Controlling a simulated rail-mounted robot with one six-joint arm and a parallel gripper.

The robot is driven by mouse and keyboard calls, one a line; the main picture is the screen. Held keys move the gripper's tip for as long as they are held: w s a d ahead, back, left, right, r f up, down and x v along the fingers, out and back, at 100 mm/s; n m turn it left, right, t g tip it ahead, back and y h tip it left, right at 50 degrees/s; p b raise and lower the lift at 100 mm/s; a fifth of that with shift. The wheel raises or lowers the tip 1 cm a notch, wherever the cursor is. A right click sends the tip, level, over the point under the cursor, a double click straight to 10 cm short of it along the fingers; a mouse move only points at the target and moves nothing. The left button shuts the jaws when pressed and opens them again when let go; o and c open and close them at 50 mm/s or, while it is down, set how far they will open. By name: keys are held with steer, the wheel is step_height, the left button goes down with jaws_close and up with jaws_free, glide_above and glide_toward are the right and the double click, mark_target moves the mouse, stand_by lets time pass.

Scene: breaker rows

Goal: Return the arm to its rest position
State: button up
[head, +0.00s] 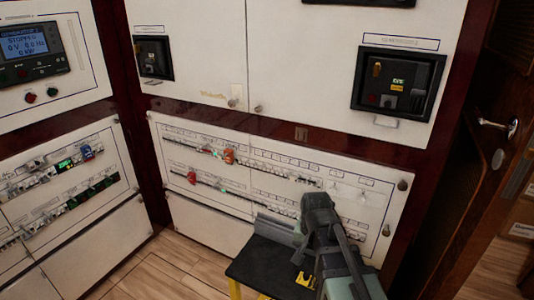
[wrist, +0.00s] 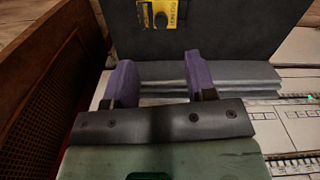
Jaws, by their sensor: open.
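My gripper (wrist: 157,66) shows in the wrist view with its two purple fingers spread apart. Nothing is held between them. Beyond the fingers is a dark flat surface with a yellow tag (wrist: 162,14) on it, and ribbed grey pieces lie behind the fingers. In the head view my dark grey and green arm reaches up from the bottom right, in front of the lower breaker panel (head: 180,145). The fingers cannot be made out clearly there.
A black stand top (head: 252,268) with yellow legs and a yellow item (head: 305,280) is beside my arm. Breaker rows with red pieces (head: 229,156) are behind it. A wooden door with a handle (head: 497,125) is at the right. Wooden floor (head: 165,272) is clear at the lower left.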

steer(key=s+n, duration=0.5)
steer(key=s, duration=0.4)
step_height(320, 180, up, 27)
steer(key=w+p, duration=0.2)
steer(key=p, duration=2.4)
steer(key=shift+w+a+f+p, duration=0.2)
steer(key=shift+p, duration=0.1)
